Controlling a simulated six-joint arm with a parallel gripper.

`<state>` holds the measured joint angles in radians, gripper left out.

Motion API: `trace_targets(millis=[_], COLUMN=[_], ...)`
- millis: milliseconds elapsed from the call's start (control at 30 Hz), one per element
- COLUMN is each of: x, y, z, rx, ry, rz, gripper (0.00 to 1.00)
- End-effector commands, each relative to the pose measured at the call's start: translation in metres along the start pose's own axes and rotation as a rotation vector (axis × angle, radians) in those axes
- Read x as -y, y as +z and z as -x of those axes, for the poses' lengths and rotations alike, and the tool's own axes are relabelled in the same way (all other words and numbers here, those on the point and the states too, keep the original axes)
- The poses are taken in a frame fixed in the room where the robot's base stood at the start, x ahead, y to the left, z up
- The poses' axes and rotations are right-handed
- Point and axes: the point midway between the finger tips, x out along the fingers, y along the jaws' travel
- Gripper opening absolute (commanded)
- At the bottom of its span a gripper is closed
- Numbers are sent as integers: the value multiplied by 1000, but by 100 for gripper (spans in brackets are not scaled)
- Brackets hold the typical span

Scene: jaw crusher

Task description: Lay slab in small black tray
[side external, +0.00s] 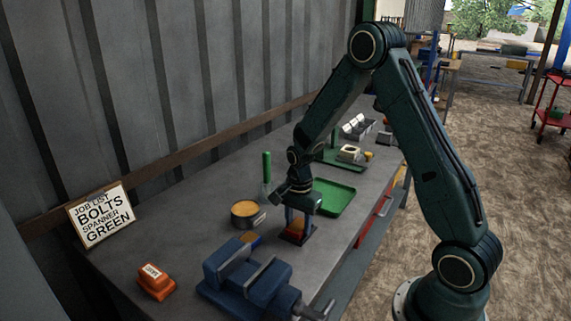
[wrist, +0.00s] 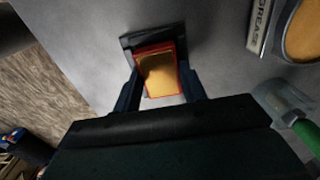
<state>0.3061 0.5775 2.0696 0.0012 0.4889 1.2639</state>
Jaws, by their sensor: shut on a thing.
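The slab (wrist: 160,74) is yellow-orange with a red rim. My gripper (wrist: 161,88) is shut on it, with one dark finger on each side. In the side view my gripper (side external: 298,218) points down and the slab (side external: 301,228) shows only in part between the fingers. The small black tray (side external: 291,238) is on the bench right below the slab. In the wrist view the tray (wrist: 128,41) shows behind the slab, which hides much of it. I cannot tell whether the slab touches the tray.
A round tin of orange grease (side external: 246,214) and a green-handled scraper (side external: 267,168) stand just left. A blue vise (side external: 243,272) is in front. A green tray (side external: 335,196) lies behind to the right. An orange block (side external: 155,281) and a job-list sign (side external: 101,214) are at the left.

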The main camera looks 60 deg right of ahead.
Motion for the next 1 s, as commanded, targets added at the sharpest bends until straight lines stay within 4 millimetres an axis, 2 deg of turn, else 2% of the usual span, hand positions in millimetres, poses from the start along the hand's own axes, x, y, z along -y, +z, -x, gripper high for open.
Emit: trace_targets(millis=[33, 67, 167, 467, 667, 767, 1000], x=[-2, -3, -4, -5, -5, -5, -2], y=[1, 1, 1, -1, -1, -1, 0], z=[-11, -12, -12, -11, -4, 4, 38], rx=[3, 4, 4, 0, 0, 0, 1], ry=[7, 9, 11, 12, 14, 14, 5], rz=[0, 0, 0, -1, -2, -2, -1], gripper=[5, 44, 63, 63, 63, 63, 63])
